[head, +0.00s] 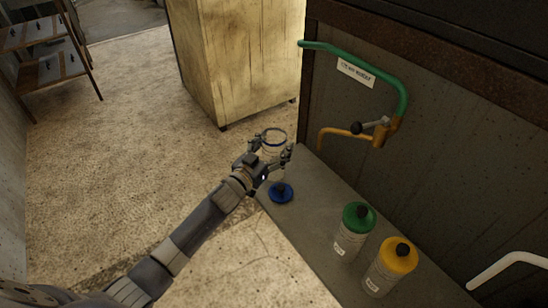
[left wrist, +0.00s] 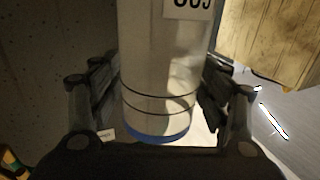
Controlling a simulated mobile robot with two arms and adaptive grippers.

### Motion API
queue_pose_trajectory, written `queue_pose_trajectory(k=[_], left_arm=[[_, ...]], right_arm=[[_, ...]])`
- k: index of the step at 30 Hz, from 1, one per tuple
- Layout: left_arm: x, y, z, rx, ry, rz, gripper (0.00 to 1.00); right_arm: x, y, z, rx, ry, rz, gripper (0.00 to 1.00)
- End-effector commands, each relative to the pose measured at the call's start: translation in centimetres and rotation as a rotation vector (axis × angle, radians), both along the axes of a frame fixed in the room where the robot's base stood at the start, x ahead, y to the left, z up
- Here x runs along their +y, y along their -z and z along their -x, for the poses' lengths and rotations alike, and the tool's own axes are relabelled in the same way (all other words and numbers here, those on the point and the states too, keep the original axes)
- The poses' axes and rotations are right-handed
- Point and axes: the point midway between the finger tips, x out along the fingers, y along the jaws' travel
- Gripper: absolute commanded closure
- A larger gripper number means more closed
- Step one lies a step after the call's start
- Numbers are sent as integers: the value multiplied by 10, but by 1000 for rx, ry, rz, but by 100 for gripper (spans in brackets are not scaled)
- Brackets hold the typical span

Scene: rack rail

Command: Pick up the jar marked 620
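My left gripper (head: 272,147) is at the far end of the bench, with its fingers on both sides of a clear jar with a blue rim (head: 274,131). In the left wrist view this jar (left wrist: 158,70) fills the space between the fingers (left wrist: 160,105), close to both; firm contact cannot be told. Its number label (left wrist: 188,8) is cut off at the top edge and cannot be fully read. A blue lid-like disc with a dark knob (head: 281,193) is on the bench just below the gripper. My right gripper is not in view.
A green-lidded jar (head: 351,236) and a yellow-lidded jar (head: 389,267) stand on the grey bench (head: 312,205). Green (head: 405,85) and orange (head: 335,131) pipes stick out from the wall behind. A wooden cabinet (head: 240,60) stands beyond.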

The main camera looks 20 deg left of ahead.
Motion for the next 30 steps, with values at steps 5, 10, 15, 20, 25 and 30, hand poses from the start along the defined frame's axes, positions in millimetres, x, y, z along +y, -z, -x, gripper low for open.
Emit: queue_pose_trajectory(k=[5, 10, 15, 20, 25, 30], left_arm=[[0, 0, 0, 0, 0, 0, 80], [0, 0, 0, -1, 0, 0, 84], [0, -2, 0, -2, 0, 1, 84], [0, -14, 0, -4, 1, -1, 84], [-2, -38, 5, 0, 3, 0, 84], [-12, -38, 41, 1, 3, 4, 84]], right_arm=[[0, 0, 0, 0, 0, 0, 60], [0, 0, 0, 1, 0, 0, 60], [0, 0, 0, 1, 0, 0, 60], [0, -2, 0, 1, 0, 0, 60], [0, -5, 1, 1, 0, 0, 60], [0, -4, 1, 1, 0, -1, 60]])
